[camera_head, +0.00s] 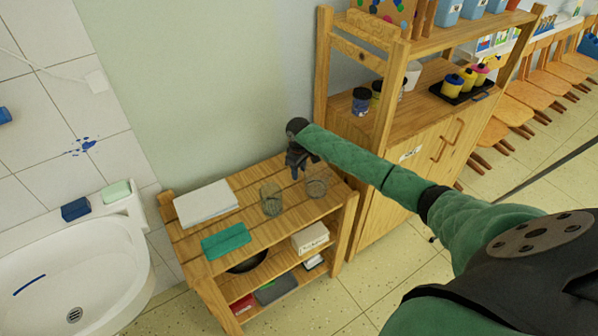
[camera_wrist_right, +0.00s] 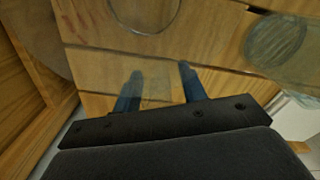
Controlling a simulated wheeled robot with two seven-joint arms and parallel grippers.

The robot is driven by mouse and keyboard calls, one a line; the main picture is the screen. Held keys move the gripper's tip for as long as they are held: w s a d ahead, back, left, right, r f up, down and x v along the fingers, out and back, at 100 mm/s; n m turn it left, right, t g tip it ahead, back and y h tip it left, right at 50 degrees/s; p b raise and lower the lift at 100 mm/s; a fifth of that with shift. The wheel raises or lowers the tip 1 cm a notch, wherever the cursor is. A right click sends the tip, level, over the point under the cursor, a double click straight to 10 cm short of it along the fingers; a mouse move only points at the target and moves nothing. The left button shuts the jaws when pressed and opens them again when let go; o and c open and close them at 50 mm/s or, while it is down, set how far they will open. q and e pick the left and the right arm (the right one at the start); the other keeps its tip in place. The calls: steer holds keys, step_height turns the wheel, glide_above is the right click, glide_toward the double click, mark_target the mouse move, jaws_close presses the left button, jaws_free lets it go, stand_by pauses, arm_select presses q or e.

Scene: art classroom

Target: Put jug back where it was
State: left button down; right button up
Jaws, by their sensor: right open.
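Two clear glass vessels stand upright on the top of the low wooden shelf (camera_head: 178,236). The left, taller one (camera_head: 271,198) looks more like a jug, but I cannot make out a handle or spout. The right, shorter one (camera_head: 316,186) is close to my right gripper. My right gripper (camera_head: 298,174) is over the back of the shelf top, open and empty. In the right wrist view its two blue fingers (camera_wrist_right: 158,80) are spread, with one round glass vessel (camera_wrist_right: 145,14) beyond them and another (camera_wrist_right: 275,42) at the right. My left gripper is out of view.
White paper (camera_head: 207,203) and a green cloth (camera_head: 226,241) lie on the left of the shelf top. A sink (camera_head: 75,275) stands to the left. A tall wooden cabinet (camera_head: 382,190) with jars stands close on the right. A wall is behind.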

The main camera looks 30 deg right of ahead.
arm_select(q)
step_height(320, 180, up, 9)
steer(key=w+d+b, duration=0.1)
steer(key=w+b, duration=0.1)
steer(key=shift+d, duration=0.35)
arm_select(e)
step_height(320, 180, up, 12)
steer(key=shift+f, duration=0.25)
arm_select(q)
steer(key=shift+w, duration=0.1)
arm_select(e)
steer(key=shift+s+f, duration=0.1)
